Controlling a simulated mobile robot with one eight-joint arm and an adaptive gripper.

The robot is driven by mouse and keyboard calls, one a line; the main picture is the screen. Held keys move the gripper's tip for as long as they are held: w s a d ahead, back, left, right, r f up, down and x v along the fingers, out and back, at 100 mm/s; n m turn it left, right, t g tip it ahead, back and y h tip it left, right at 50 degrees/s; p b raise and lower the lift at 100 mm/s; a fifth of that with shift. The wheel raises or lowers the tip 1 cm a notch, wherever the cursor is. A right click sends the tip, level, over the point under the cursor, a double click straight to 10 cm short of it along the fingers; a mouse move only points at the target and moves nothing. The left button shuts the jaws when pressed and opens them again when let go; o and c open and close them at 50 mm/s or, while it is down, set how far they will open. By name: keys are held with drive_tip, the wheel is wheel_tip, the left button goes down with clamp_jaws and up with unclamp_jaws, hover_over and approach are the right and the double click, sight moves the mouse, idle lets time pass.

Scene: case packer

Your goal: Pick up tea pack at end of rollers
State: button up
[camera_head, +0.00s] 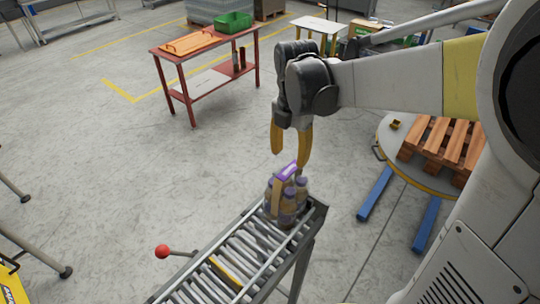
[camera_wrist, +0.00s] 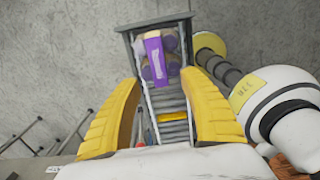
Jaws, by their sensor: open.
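The tea pack (camera_head: 287,202) is a cluster of bottles with purple caps and a purple-and-tan carrier strip on top. It stands upright at the far end of the roller conveyor (camera_head: 232,262). In the wrist view the tea pack (camera_wrist: 158,56) shows from above, beyond and between my fingertips. My gripper (camera_head: 291,155) has yellow fingers, is open and empty, and hangs just above the pack. In the wrist view my gripper (camera_wrist: 165,85) has its two fingers spread on either side of the rollers. No contact with the pack is visible.
A lever with a red knob (camera_head: 162,251) sticks out left of the conveyor. A red table (camera_head: 208,52) with a green bin (camera_head: 234,22) stands behind. A wooden pallet (camera_head: 440,143) lies on a round platform at right. The floor beyond the conveyor end is clear.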

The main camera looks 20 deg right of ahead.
sight(288, 171)
drive_tip(key=f, duration=0.7)
drive_tip(key=shift+w+f, duration=0.2)
drive_tip(key=shift+f, duration=0.05)
drive_tip(key=shift+s+r, duration=0.1)
drive_tip(key=shift+c, duration=0.2)
clamp_jaws()
